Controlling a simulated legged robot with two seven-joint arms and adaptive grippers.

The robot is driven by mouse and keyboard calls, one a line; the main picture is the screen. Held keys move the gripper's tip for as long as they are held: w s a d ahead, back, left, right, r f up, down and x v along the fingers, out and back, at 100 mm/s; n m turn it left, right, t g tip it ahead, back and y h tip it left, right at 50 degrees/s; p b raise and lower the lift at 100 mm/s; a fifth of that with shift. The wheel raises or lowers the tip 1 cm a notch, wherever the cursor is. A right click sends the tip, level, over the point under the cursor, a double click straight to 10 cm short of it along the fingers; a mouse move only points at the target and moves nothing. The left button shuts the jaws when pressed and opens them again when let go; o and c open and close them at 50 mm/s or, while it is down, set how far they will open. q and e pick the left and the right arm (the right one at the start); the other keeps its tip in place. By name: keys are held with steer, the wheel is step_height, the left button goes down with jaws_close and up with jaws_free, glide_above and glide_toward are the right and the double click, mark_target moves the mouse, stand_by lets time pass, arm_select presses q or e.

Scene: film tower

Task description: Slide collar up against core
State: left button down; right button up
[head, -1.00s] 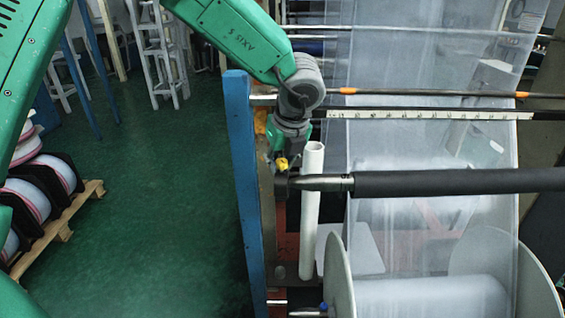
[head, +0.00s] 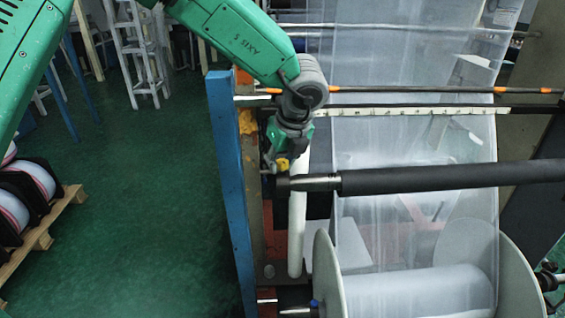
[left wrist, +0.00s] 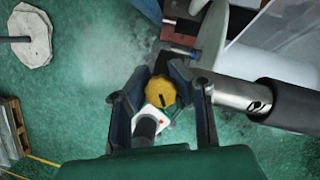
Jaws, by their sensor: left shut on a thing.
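My left gripper (head: 281,166) is at the left end of the shaft (head: 318,183), with its fingers shut on a yellow knob-like part (head: 282,164). That part seems to belong to the collar, with a dark block (head: 282,184) below it around the shaft end. In the left wrist view the yellow part (left wrist: 162,91) sits between the two fingers. The bare metal shaft (left wrist: 240,95) runs right to the black core (left wrist: 292,105). In the head view the core (head: 450,177) lies right of the collar, with bare shaft between them. My right gripper is not in view.
A white tube (head: 297,220) stands upright just behind the shaft, its top hidden by my gripper. A blue post (head: 231,190) stands to the left. Clear film (head: 400,140) hangs behind the core, above a film roll (head: 420,292) with round end plates.

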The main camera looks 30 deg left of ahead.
mark_target(299, 175)
arm_select(q)
steer(key=shift+w+a, duration=0.2)
steer(key=shift+a, duration=0.05)
steer(key=shift+w+d+f, duration=0.1)
steer(key=shift+w+d, duration=0.1)
steer(key=shift+d, duration=0.2)
steer(key=shift+w+d, duration=0.15)
steer(key=shift+d, duration=0.85)
steer(key=shift+w+d+r+p, duration=0.2)
steer(key=shift+w+d+p, duration=0.1)
steer(key=shift+d, duration=0.4)
steer(key=shift+w+a, duration=0.2)
steer(key=shift+a, duration=0.1)
steer(key=shift+w+d, duration=0.1)
steer(key=shift+d, duration=0.05)
steer(key=shift+w+d+f+p, duration=0.1)
steer(key=shift+w+d+p, duration=0.2)
steer(key=shift+d, duration=0.7)
steer(key=shift+a, duration=0.1)
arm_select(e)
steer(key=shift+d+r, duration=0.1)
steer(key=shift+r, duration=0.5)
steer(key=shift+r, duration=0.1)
